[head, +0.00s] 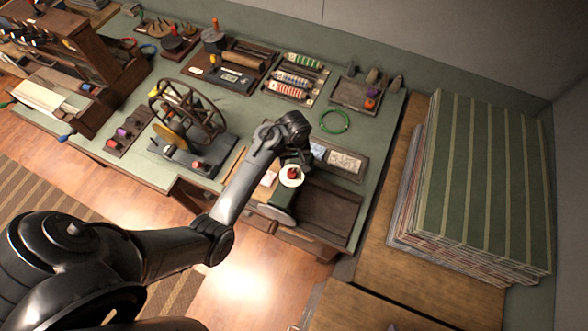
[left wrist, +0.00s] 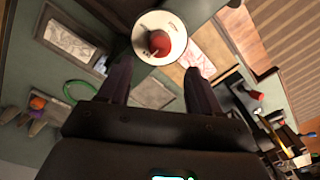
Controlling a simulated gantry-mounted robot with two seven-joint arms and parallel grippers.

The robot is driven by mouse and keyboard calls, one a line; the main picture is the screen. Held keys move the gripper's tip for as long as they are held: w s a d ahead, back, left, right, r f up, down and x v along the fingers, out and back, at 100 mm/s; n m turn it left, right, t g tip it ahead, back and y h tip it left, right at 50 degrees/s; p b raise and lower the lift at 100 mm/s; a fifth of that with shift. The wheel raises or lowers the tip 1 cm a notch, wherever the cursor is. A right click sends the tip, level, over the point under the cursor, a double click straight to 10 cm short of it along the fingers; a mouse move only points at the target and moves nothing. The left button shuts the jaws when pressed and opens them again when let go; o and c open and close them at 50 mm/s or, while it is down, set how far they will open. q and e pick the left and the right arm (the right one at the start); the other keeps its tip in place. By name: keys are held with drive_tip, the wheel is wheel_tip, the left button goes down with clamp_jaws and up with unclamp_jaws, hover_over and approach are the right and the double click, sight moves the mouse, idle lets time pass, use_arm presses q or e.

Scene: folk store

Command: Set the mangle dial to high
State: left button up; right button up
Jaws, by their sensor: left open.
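The mangle dial (head: 291,176) is a white round plate with a red knob at its centre, in the head view at the right part of the table. It also shows in the left wrist view (left wrist: 158,43), with small dark marks on its rim that are too small to read. My right gripper is not in view.
A dark wooden tray (head: 325,212) lies right of the mangle. A spoked wheel device (head: 190,115) stands to the left. A green ring (head: 335,122) and framed cards (head: 345,162) lie behind. Stacked green striped sheets (head: 480,180) rise at the right.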

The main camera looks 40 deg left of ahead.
sight(292, 171)
use_arm(q)
wheel_tip(292, 171, down, 6)
drive_tip(key=shift+s+f, duration=0.1)
drive_tip(key=shift+f, duration=0.55)
drive_tip(key=c, duration=1)
drive_tip(key=shift+c, duration=0.2)
